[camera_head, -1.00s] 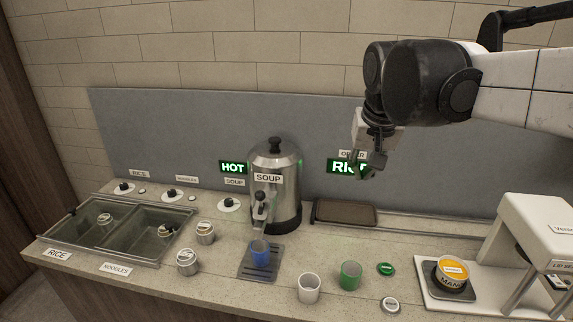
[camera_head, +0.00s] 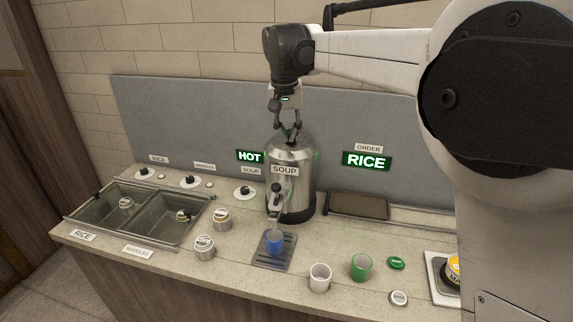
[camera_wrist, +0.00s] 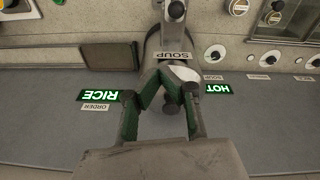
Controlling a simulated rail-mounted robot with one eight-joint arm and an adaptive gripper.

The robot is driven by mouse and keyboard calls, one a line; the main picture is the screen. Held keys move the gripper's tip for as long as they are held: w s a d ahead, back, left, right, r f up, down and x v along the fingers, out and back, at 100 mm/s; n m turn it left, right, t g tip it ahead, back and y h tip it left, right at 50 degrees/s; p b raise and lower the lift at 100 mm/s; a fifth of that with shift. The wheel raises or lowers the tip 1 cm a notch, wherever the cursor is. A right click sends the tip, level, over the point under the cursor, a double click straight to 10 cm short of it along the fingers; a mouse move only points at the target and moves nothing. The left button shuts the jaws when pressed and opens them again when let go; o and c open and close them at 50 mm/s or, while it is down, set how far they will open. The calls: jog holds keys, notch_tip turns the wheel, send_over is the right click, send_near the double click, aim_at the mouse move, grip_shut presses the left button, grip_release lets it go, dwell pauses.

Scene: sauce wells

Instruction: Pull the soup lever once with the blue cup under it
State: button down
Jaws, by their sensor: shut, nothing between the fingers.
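The blue cup (camera_head: 274,243) stands upright on the dark drip tray (camera_head: 288,262), under the spout of the steel soup urn (camera_head: 302,187). The soup lever (camera_head: 275,189) with its dark knob is on the urn's front, above the cup. My gripper (camera_head: 289,139) is at the top of the urn, above and behind the lever, pointing down. In the wrist view the urn (camera_wrist: 155,42) is just beyond the gripper fingers (camera_wrist: 160,78), and the lever knob (camera_wrist: 177,9) shows at the top edge. The fingers are shut and empty. The blue cup is out of the wrist view.
A white cup (camera_head: 320,277) and a green cup (camera_head: 361,267) stand right of the drip tray. Labelled cans (camera_head: 204,247) stand left, near the sunken wells (camera_head: 165,217). A dark tray (camera_head: 359,205) lies right of the urn. The grey backboard (camera_head: 190,120) rises close behind the urn.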

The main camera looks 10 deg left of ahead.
aim_at(276, 191)
jog(key=a, duration=0.1)
jog(key=a+f, duration=0.1)
jog(key=a, duration=0.1)
jog(key=w+a, duration=0.1)
jog(key=shift+a+f, duration=0.25)
jog(key=f, duration=0.3)
jog(key=w+f+p, duration=0.1)
jog(key=f, duration=0.2)
jog(key=f+p, duration=0.1)
jog(key=f, duration=0.3)
jog(key=shift+w+d, duration=0.15)
jog(key=shift+d, duration=0.1)
jog(key=s, duration=0.2)
jog(key=s+p, duration=0.1)
jog(key=shift+s+d+f, duration=0.1)
jog(key=shift+d+f, duration=0.2)
jog(key=shift+f, duration=0.1)
jog(key=shift+s+f, duration=0.2)
jog(key=shift+f, duration=0.05)
jog(key=shift+s, duration=0.1)
jog(key=shift+s+d+b, duration=0.1)
jog(key=shift+d+b, duration=0.1)
jog(key=shift+b, duration=0.1)
